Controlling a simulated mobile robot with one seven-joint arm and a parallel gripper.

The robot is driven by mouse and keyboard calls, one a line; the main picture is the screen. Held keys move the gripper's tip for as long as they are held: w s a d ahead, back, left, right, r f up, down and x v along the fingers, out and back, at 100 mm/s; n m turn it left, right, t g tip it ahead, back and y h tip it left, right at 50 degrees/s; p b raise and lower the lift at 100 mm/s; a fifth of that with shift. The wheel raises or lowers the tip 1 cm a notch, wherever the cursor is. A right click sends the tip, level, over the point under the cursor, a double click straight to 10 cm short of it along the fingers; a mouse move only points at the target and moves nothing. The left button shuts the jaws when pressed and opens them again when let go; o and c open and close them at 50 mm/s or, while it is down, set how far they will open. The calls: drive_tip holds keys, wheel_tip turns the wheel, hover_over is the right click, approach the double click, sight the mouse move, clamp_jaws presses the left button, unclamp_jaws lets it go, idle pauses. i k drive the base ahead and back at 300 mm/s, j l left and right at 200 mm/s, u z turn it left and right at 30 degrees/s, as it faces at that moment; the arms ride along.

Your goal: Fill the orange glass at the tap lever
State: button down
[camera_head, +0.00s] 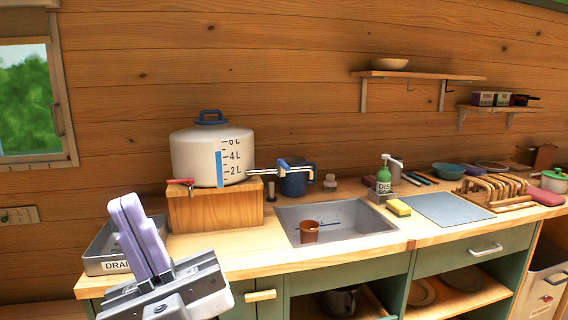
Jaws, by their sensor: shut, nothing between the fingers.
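The orange glass (309,231) stands in the sink (352,241), near its left front part. A white water tank (208,158) with a litre scale and blue lid handle sits on a wooden block (215,208) left of the sink. A red lever (180,182) shows at the tank's lower left. A metal spout with a blue part (282,165) reaches right from the tank, above and behind the glass. My gripper (128,208) is at the lower left, fingers upright and shut, empty, in front of the counter and well away from the glass.
A grey drain tray (100,262) is partly behind my gripper. A yellow sponge (398,208), green soap bottle (384,178) and wooden rack (490,190) are right of the sink. The counter's front strip is clear.

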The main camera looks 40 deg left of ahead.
sight(282, 162)
drive_tip(key=i+j, duration=0.1)
drive_tip(key=j, duration=0.3)
drive_tip(key=i+j, duration=0.1)
drive_tip(key=j, duration=0.75)
drive_tip(key=i+j+z, duration=0.1)
drive_tip(key=j, duration=0.35)
drive_tip(key=i, duration=0.05)
